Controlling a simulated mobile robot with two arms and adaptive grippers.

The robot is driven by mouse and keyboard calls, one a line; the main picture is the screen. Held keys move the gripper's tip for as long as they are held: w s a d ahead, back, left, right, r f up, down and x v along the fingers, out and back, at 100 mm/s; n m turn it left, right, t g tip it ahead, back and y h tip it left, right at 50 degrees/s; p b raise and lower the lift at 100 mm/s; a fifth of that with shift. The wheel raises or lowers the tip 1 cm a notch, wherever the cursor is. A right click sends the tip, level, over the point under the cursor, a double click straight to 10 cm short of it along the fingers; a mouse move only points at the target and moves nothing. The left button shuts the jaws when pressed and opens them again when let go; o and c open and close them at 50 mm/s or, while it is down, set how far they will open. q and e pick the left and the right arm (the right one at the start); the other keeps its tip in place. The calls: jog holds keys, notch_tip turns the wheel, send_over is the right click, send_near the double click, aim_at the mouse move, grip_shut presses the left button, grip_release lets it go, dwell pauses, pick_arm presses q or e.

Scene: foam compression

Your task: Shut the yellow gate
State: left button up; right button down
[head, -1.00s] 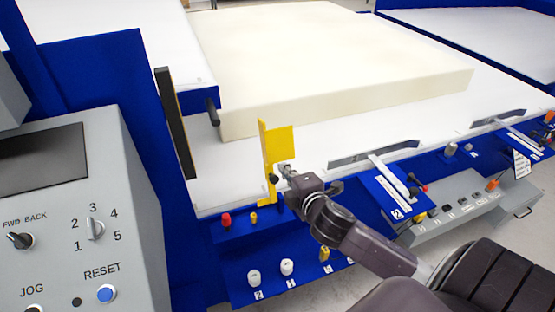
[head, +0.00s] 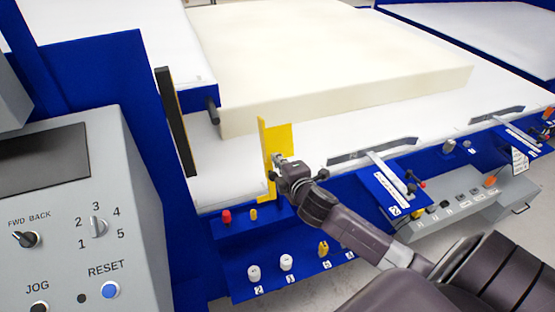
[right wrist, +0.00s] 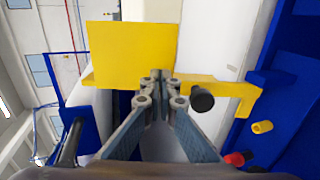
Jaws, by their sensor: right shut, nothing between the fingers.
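The yellow gate (head: 279,140) is a flat plate on an upright yellow bar at the front edge of the white table, near its left end. My right gripper (head: 279,160) is shut and empty, right at the gate's near side and covering part of it. In the right wrist view, the yellow gate plate (right wrist: 132,55) lies just ahead of my right gripper's closed fingertips (right wrist: 157,76). The tips overlap its lower edge; I cannot tell whether they touch. A black knob (right wrist: 202,98) is beside the fingers. My left gripper is not in view.
A cream foam block (head: 340,75) lies on the white table (head: 235,180) behind the gate. A grey control panel (head: 75,210) stands at left. Red (head: 226,216) and yellow buttons sit below the gate. A blue bracket with a lever (head: 390,185) is to the right.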

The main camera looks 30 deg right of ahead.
jog(key=shift+g, duration=0.7)
jog(key=shift+w+d+f+b, duration=0.45)
jog(key=shift+w+d+f, duration=0.1)
jog(key=shift+w+f, duration=1.6)
jog(key=shift+w+d+f+b, duration=0.55)
jog(key=shift+w+f, duration=1.2)
jog(key=shift+w, duration=0.75)
jog(key=shift+w+d+f+b, duration=0.4)
jog(key=shift+w+d+f, duration=0.15)
jog(key=shift+w+f, duration=1.6)
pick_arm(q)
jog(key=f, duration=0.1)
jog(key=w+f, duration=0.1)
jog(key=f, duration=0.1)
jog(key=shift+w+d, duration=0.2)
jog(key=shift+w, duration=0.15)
pick_arm(e)
jog(key=shift+w, duration=0.1)
